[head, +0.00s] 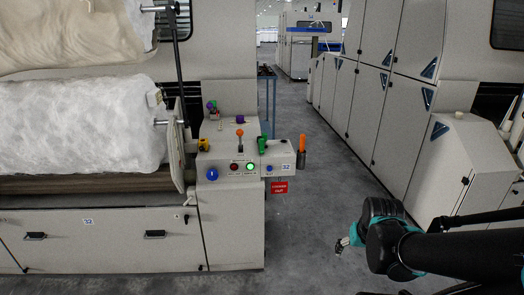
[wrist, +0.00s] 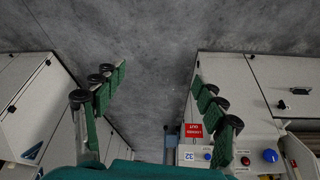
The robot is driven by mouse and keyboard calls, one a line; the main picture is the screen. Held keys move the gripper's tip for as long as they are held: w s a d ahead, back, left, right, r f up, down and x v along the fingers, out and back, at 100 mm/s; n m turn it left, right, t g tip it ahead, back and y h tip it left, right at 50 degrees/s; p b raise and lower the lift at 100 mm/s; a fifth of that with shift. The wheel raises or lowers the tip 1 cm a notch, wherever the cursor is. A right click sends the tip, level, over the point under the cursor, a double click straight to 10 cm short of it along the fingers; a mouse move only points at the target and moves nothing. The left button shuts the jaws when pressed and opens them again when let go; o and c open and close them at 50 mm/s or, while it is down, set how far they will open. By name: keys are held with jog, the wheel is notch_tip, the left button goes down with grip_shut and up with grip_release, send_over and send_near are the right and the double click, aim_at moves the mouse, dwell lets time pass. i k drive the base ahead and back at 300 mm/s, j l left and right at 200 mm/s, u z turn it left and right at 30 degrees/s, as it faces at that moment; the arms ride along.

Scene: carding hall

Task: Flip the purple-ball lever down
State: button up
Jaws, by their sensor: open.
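A purple knob (head: 240,119) stands at the back of the grey control console (head: 222,180) in the head view, behind an orange-ball lever (head: 239,132). It is small, so I cannot tell its tilt. Another small cluster (head: 212,106) with some purple and green stands to its left on the console. My gripper (head: 342,244) is at the lower right in the head view, over the aisle floor and well apart from the console. In the wrist view my gripper (wrist: 160,70) has its green-padded fingers spread, with only floor between them. The purple knob is not clear in that view.
The console also carries a green handle (head: 262,146), an orange handle (head: 302,145), a blue knob (head: 212,174) and lit buttons. A red sign (head: 280,187) hangs from its side. White fibre rolls (head: 80,125) lie left; cabinets (head: 375,85) line the right. The aisle between is clear.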

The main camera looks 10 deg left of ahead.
aim_at(209, 106)
jog(key=i+l+z, duration=0.35)
jog(key=i, duration=0.2)
jog(key=i+l+z, duration=0.3)
jog(key=i, duration=0.25)
jog(key=i+z, duration=0.35)
jog(key=i, duration=0.2)
jog(key=i+u, duration=0.3)
jog(key=i, duration=0.15)
jog(key=i+l+u, duration=0.15)
jog(key=i+u, duration=0.4)
jog(key=u, duration=0.2)
jog(key=i+u, duration=0.2)
jog(key=u, duration=0.25)
jog(key=i+l+u, duration=0.2)
jog(key=u, duration=0.3)
jog(key=i+l+u, duration=0.15)
jog(key=u, duration=0.3)
jog(key=i+l+u, duration=0.25)
jog(key=u, duration=0.2)
jog(key=i+l+u, duration=0.2)
jog(key=l+u, duration=0.3)
jog(key=i+l+u, duration=0.1)
jog(key=l+u, duration=0.35)
jog(key=i+j, duration=0.05)
jog(key=j, duration=0.05)
